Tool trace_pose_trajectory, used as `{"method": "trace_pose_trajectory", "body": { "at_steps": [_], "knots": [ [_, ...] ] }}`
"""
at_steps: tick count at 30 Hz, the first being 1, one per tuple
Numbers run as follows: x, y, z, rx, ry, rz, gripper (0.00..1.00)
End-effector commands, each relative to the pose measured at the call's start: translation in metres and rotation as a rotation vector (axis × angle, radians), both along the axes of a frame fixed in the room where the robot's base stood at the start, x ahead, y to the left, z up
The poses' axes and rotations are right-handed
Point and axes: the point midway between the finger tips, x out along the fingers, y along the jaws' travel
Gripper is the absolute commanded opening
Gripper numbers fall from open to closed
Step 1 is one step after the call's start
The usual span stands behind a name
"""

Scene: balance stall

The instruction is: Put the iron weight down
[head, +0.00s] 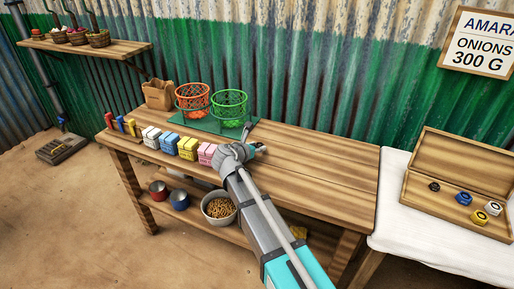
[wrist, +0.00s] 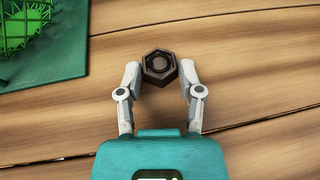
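The iron weight (wrist: 159,67) is a dark hexagonal block with a round recess on top. It shows in the wrist view between the two fingertips of my gripper (wrist: 160,72), which appear to press on its left and right sides. In the head view my gripper (head: 254,149) is over the wooden table (head: 310,178), right of the green balance board (head: 210,126), and my arm hides the weight. Bare planks show under the weight; I cannot tell whether it touches them. The balance carries an orange basket (head: 194,99) and a green basket (head: 229,103).
Coloured boxes (head: 187,147) line the table's front left, with a paper bag (head: 158,95) behind. The table's right half is clear. An open wooden case (head: 455,212) with several weights stands on a white-covered table (head: 400,215). An onions 300 G sign (head: 480,42) hangs behind.

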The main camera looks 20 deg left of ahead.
Motion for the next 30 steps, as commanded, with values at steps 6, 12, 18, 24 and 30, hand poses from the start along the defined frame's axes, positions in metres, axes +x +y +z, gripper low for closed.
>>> {"method": "trace_pose_trajectory", "body": {
  "at_steps": [6, 12, 18, 24, 30],
  "knots": [
    [0.0, 0.0, 0.0, 0.0, 0.0, 0.0, 0.8],
    [0.0, 0.0, 0.0, 0.0, 0.0, 0.0, 0.8],
    [0.0, 0.0, 0.002, 0.0, 0.0, 0.0, 0.8],
    [-0.009, 0.001, 0.008, 0.0, 0.0, 0.0, 0.8],
    [-0.033, 0.007, 0.019, -0.001, 0.0, 0.003, 0.8]
  ]
}}
